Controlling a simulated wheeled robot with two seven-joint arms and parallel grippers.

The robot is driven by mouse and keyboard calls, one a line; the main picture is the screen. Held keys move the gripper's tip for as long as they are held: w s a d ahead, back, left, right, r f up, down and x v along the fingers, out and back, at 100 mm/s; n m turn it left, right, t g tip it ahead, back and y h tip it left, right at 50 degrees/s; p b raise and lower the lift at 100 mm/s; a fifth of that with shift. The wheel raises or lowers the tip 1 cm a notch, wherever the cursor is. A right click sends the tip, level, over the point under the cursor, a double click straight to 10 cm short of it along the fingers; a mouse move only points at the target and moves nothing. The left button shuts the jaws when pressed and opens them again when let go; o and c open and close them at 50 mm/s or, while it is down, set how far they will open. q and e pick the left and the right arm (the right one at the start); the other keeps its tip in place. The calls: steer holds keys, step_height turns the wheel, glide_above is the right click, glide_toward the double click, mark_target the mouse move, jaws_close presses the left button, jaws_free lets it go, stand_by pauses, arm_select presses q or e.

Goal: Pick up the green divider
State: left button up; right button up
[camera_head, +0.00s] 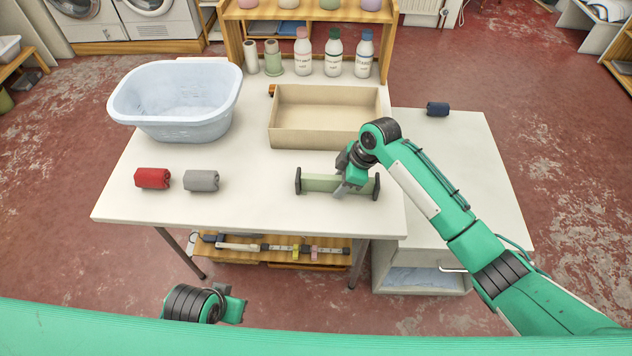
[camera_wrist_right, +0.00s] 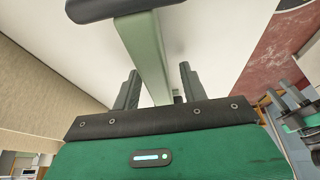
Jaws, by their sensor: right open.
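The green divider (camera_head: 321,183) is a pale green bar with dark end pieces, lying on the white table in front of the tan open box. My right gripper (camera_head: 346,188) is open over the bar, right of its middle. In the right wrist view, the bar (camera_wrist_right: 149,58) runs between the two dark fingers (camera_wrist_right: 158,88), with a gap visible on each side. One dark end piece (camera_wrist_right: 105,8) shows at the top of that view. Part of my left arm shows at the bottom of the head view; its fingers cannot be made out.
The tan box (camera_head: 300,138) stands behind the divider, and a pale blue basin (camera_head: 180,125) is at the back left. A red roll (camera_head: 152,178) and a grey roll (camera_head: 201,181) lie to the left. A dark blue roll (camera_head: 437,109) lies on the right surface. Bottles (camera_head: 333,55) stand behind.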

jaws_close()
step_height(320, 180, up, 10)
steer(key=shift+r, duration=0.1)
stand_by(0.5)
step_height(320, 180, down, 7)
steer(key=shift+f, duration=0.1)
steer(key=shift+f, duration=0.15)
stand_by(0.4)
steer(key=shift+f, duration=1.15)
